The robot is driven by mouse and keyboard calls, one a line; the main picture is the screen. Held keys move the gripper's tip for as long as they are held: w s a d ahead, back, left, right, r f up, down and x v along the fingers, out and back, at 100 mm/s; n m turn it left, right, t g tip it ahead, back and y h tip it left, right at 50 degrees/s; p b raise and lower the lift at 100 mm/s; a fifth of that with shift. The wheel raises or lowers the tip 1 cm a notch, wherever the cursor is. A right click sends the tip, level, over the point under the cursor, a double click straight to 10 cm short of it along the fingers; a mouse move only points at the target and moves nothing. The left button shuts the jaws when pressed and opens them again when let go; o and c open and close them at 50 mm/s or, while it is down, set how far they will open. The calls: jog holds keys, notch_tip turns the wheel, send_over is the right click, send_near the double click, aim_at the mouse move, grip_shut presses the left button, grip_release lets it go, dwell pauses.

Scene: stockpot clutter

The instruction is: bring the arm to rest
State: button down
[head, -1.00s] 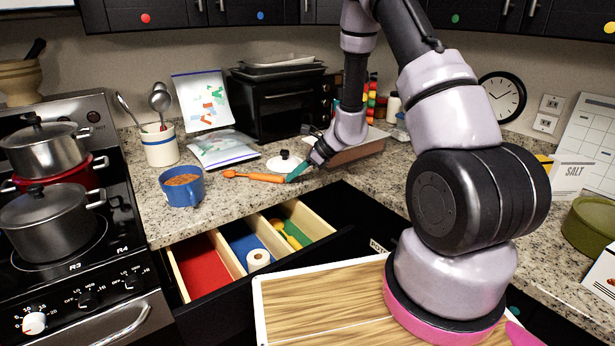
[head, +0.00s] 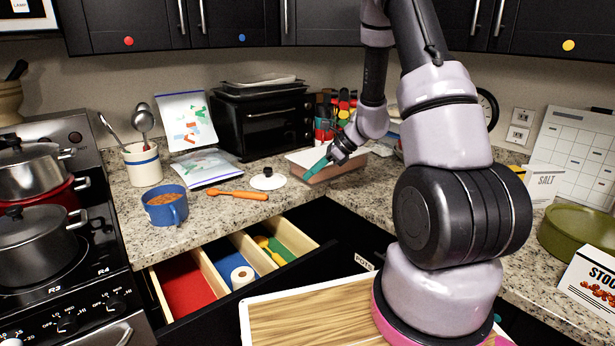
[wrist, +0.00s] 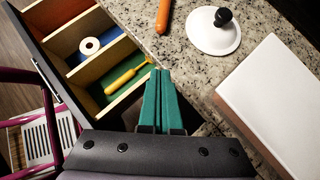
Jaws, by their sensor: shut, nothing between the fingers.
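My gripper (head: 318,168) has teal fingers that are shut with nothing between them. In the head view it hangs over the counter, in front of a white-topped box. In the wrist view the closed fingers (wrist: 162,98) point past the counter edge, next to the open drawer. My arm reaches over from the right of the head view, bent at the elbow.
The open drawer (head: 215,262) holds a white roll (head: 242,277) and a yellow utensil (head: 270,248). On the counter are a blue mug (head: 166,206), an orange-handled tool (head: 238,194), a white lid (head: 268,179) and the box (head: 330,170). Pots (head: 38,245) stand on the stove at left.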

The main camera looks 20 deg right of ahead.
jog(key=shift+r, duration=0.1)
jog(key=s+a+r+n, duration=0.2)
jog(key=s+r+n, duration=0.25)
jog(key=r, duration=0.65)
jog(key=s+d+r+n+t+h, duration=0.1)
jog(key=s+r+n+t+h, duration=0.1)
jog(key=s+r+n, duration=0.5)
jog(key=s+d+r+n+t+h, duration=0.1)
jog(key=s+r+n+h, duration=0.3)
jog(key=s+r+n, duration=0.3)
jog(key=s+r, duration=0.5)
jog(key=s, duration=0.1)
jog(key=shift+s+d+t, duration=0.3)
jog(key=shift+d+t, duration=0.1)
